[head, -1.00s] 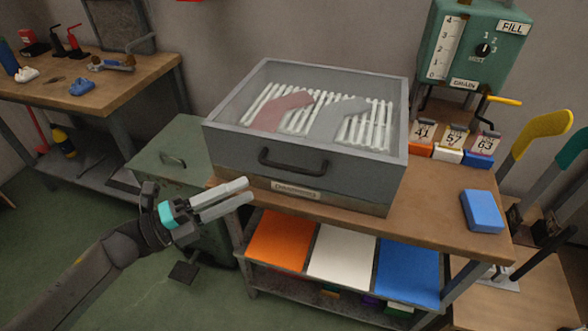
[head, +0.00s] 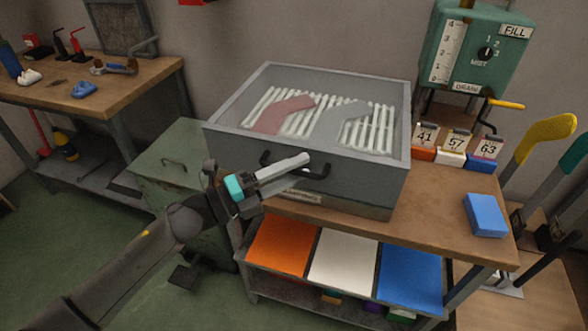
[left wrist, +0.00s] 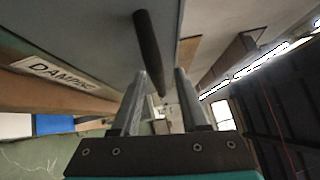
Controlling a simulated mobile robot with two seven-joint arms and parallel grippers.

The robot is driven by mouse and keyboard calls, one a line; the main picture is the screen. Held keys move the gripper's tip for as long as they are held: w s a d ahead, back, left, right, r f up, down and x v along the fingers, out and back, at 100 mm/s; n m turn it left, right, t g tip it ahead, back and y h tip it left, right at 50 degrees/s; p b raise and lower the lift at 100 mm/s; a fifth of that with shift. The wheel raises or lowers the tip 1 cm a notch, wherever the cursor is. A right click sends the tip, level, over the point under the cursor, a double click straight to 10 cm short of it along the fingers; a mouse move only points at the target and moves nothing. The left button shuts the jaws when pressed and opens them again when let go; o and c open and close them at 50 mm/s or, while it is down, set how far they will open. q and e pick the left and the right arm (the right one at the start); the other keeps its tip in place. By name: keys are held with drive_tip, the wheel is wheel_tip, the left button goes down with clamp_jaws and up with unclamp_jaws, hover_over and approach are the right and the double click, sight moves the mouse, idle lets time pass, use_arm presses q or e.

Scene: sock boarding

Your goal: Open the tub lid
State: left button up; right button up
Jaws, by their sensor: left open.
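A grey tub (head: 230,150) with a see-through top stands on the wooden bench. A dark bar handle (head: 318,172) is on its front face; a worded label (head: 302,197) sits below it. Through the top I see white rods with a red and a grey sock shape. My left gripper (head: 304,162) is open in front of the handle and covers its middle. In the left wrist view the handle (left wrist: 149,45) runs down between the two fingertips (left wrist: 161,72). I cannot tell whether they touch it. My right gripper is not in view.
A green cabinet (head: 165,185) stands low at the left. Numbered cards (head: 456,143), a blue block (head: 485,215) and a green fill-and-drain box (head: 480,50) are at the right. Orange, white and blue panels (head: 342,262) lie below the bench edge.

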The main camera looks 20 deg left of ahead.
use_arm(q)
clamp_jaws()
idle(1.4)
